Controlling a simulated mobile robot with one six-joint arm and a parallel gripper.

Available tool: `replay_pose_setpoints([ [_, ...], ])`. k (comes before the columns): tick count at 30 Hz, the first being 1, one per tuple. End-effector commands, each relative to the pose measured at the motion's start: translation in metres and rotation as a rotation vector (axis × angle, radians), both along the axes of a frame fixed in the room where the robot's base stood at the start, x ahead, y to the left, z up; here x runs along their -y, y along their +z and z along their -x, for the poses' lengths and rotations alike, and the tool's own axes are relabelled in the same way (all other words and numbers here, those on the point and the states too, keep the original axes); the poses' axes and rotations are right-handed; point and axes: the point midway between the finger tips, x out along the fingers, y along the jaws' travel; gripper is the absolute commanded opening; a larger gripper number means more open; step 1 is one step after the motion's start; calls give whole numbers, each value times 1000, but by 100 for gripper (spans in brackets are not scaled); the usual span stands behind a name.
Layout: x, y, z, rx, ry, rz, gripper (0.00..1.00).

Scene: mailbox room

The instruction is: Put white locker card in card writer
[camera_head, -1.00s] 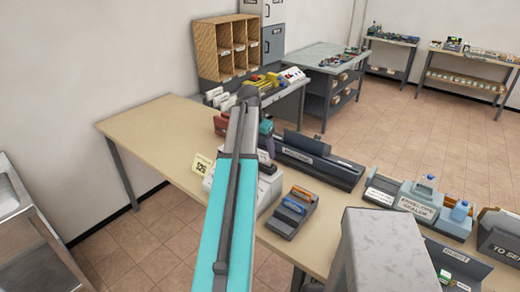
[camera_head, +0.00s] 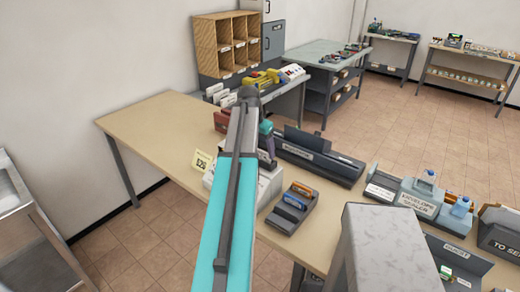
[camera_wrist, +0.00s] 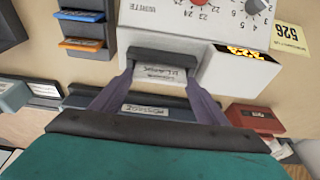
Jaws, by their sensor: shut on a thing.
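My gripper (camera_wrist: 163,68) is shut on the edges of a white card-like piece (camera_wrist: 163,74) with dark lettering, which appears to be the white locker card. It lies against a dark grey slot block (camera_wrist: 164,57) on the front of the white card writer (camera_wrist: 190,38); how deep it sits in the slot cannot be told. The writer has dials, numbers and a red knob on top.
A dark holder (camera_head: 292,208) with an orange and a blue card stands beside the writer. A yellow number tag (camera_head: 201,162) is on its other side. A long dark labelled machine (camera_head: 320,163) lies behind. The left part of the tan table (camera_head: 150,130) is clear.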

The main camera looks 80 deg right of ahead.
Motion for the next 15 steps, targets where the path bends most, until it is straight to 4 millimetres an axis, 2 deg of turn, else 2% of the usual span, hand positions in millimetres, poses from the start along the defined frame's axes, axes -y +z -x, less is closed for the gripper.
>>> replay_pose_setpoints([
  [7, 0, 0, 0, 0, 0, 1, 47],
  [8, 0, 0, 0, 0, 0, 1, 73],
  [9, 0, 0, 0, 0, 0, 1, 80],
  [11, 0, 0, 0, 0, 0, 1, 90],
  [15, 0, 0, 0, 0, 0, 1, 90],
])
